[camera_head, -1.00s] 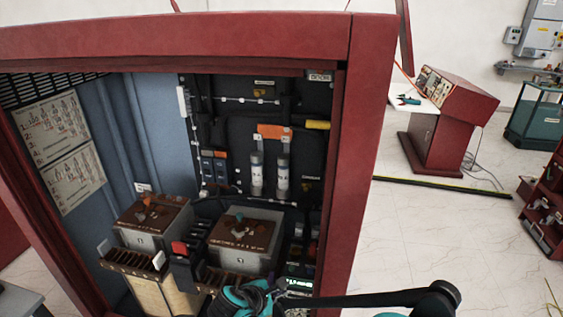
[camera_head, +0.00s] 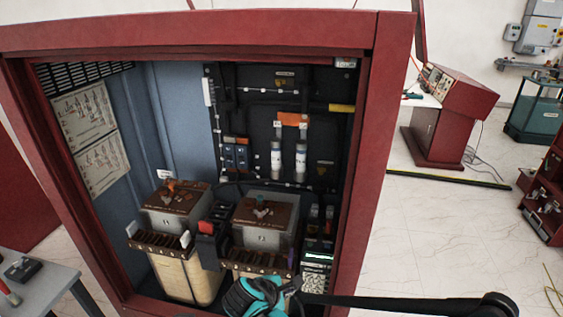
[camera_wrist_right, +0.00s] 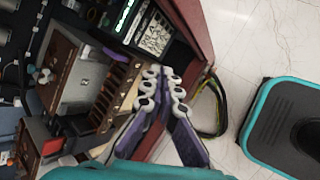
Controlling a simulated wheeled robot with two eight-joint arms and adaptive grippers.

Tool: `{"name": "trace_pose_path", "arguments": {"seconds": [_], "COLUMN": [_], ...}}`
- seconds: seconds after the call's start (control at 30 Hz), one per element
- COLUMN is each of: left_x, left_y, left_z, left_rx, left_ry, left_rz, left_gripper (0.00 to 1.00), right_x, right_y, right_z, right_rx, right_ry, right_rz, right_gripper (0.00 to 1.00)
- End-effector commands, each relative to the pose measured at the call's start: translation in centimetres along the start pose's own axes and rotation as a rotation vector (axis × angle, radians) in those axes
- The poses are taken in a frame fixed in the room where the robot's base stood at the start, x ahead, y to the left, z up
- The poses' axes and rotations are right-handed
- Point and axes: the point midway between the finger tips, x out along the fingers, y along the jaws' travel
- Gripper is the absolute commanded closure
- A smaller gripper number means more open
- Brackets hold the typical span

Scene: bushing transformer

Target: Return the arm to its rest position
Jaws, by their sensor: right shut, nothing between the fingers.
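My right gripper (camera_head: 258,296), teal and black, is at the bottom middle of the head view, in front of the open red cabinet (camera_head: 388,120). Its arm comes in from the lower right. In the right wrist view its pale, ringed fingers (camera_wrist_right: 162,84) are together with nothing between them. They appear over the cabinet's red edge, beside a brown-topped unit; I cannot tell the gap to it. My left gripper is not in view.
Inside the cabinet stand two brown-topped transformers, the left one (camera_head: 173,207) and the right one (camera_head: 265,220). A grey table (camera_head: 52,292) is at the lower left. A red console (camera_head: 446,135) stands behind at right.

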Motion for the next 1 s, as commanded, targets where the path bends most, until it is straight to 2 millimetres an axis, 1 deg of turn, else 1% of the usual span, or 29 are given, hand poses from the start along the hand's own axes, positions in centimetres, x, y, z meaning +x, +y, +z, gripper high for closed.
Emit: {"name": "trace_pose_path", "arguments": {"seconds": [0.17,0.37,0.47,0.57,0.6,0.7,0.8,0.9,1.0], "left_x": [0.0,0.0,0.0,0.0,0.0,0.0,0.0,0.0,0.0], "left_y": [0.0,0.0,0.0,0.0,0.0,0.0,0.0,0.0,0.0], "left_z": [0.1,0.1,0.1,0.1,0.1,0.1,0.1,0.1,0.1], "left_rx": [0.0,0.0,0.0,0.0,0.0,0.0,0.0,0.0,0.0], "left_ry": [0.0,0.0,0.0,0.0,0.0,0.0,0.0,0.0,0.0], "left_rz": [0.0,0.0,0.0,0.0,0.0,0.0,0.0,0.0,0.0], "left_gripper": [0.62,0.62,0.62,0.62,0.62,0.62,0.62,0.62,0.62], "right_x": [-0.4,-1.2,-1.8,-2.8,-3.3,-4.4,-5.4,-6.1,-6.5], "right_y": [-0.3,-1.3,-2.4,-4.0,-4.7,-6.6,-8.3,-9.6,-10.3], "right_z": [2.6,6.5,9.0,11.9,12.9,15.2,16.8,17.7,18.2], "right_rx": [0.128,0.351,0.516,0.741,0.841,1.09,1.319,1.503,1.626], "right_ry": [0.035,0.09,0.125,0.167,0.185,0.227,0.263,0.292,0.313], "right_rz": [-0.034,-0.088,-0.125,-0.17,-0.189,-0.231,-0.265,-0.288,-0.303], "right_gripper": [1.0,1.0,1.0,1.0,1.0,1.0,1.0,1.0,1.0]}}
